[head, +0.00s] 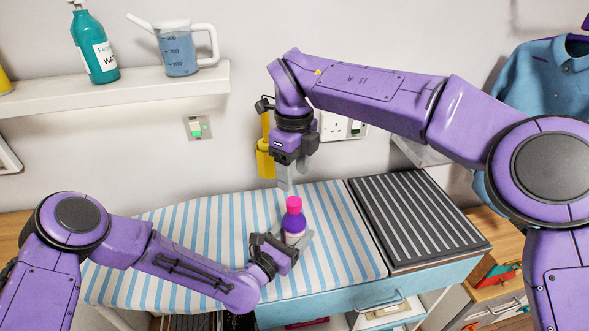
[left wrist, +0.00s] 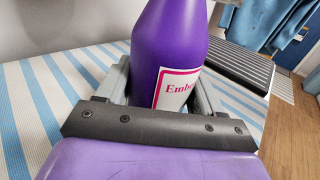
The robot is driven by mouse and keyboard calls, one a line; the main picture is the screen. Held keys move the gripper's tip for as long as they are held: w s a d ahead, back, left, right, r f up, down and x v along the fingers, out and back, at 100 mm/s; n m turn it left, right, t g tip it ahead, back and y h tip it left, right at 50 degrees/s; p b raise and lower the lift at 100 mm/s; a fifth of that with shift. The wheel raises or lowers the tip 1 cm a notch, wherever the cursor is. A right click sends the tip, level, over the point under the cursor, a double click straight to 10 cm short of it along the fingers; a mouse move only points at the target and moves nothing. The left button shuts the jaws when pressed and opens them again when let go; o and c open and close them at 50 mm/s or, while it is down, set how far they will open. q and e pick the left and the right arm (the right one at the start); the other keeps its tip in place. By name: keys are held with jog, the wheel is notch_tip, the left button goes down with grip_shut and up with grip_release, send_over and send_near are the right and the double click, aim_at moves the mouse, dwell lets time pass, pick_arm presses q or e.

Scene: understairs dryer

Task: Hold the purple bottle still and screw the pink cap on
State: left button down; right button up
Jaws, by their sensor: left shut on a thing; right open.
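The purple bottle (head: 293,223) stands upright on the striped cloth in the head view. The pink cap (head: 294,204) sits at its top; I cannot tell how tightly it is seated. My left gripper (head: 300,243) is shut around the bottle's lower body. In the left wrist view the bottle (left wrist: 168,45) stands between the two grey fingers, with its white and pink label partly hidden by my gripper. My right gripper (head: 285,184) is open, pointing down just above the cap and apart from it. The cap is out of the left wrist view.
The striped cloth (head: 190,235) covers the worktop, with free room left of the bottle. A dark ribbed mat (head: 420,218) lies to the right. A shelf (head: 120,88) above holds a teal bottle (head: 95,45) and a measuring jug (head: 180,52). A yellow object (head: 265,160) hangs behind my right gripper.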

aim_at(294, 201)
jog(key=shift+f, duration=0.1)
notch_tip(294, 201, down, 8)
jog(key=shift+r, duration=0.1)
grip_shut()
dwell(0.4)
jog(key=m, duration=0.8)
jog(key=shift+o, duration=0.6)
grip_release()
